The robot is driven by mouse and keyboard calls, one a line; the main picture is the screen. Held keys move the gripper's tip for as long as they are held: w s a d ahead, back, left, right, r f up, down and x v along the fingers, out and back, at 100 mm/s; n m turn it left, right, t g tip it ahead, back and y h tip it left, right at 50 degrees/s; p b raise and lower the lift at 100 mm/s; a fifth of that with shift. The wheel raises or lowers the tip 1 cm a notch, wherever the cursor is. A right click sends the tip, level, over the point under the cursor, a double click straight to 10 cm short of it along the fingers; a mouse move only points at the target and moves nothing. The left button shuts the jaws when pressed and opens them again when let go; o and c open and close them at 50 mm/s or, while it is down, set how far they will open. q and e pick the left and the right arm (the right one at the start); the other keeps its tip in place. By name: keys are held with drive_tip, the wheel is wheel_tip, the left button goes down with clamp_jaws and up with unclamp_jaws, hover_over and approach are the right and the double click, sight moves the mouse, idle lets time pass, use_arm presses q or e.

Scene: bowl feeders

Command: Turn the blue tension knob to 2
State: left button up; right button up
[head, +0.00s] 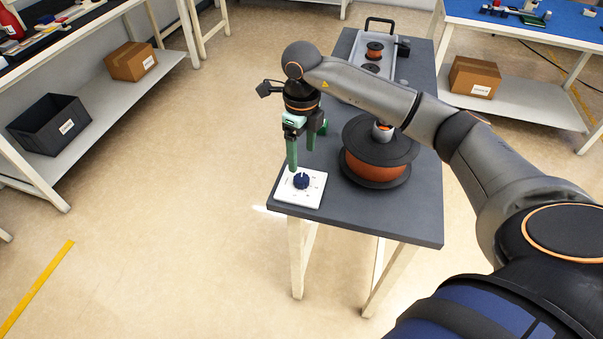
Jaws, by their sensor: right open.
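The blue tension knob (301,180) sits on a white square dial plate (310,198) at the near left corner of the dark table. Small marks ring the knob, but they are too small to read, so its setting cannot be told. My right gripper (301,160) has green fingers pointing down. It is just above and behind the knob, with one finger close to the plate's far edge. Its fingers are apart and nothing shows between them. Whether a finger touches the plate cannot be told. My left gripper is not in view.
A large black spool with orange wire (375,170) stands right of the plate, under my right forearm. A grey tray (386,45) with a small orange spool (375,49) lies at the table's far end. A green object (323,128) is behind the gripper. The table's near edge (400,236) is close.

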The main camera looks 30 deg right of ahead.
sight(302, 178)
wheel_tip(302, 178, down, 8)
drive_tip(key=shift+r, duration=0.1)
drive_tip(key=shift+c, duration=0.2)
clamp_jaws()
idle(0.6)
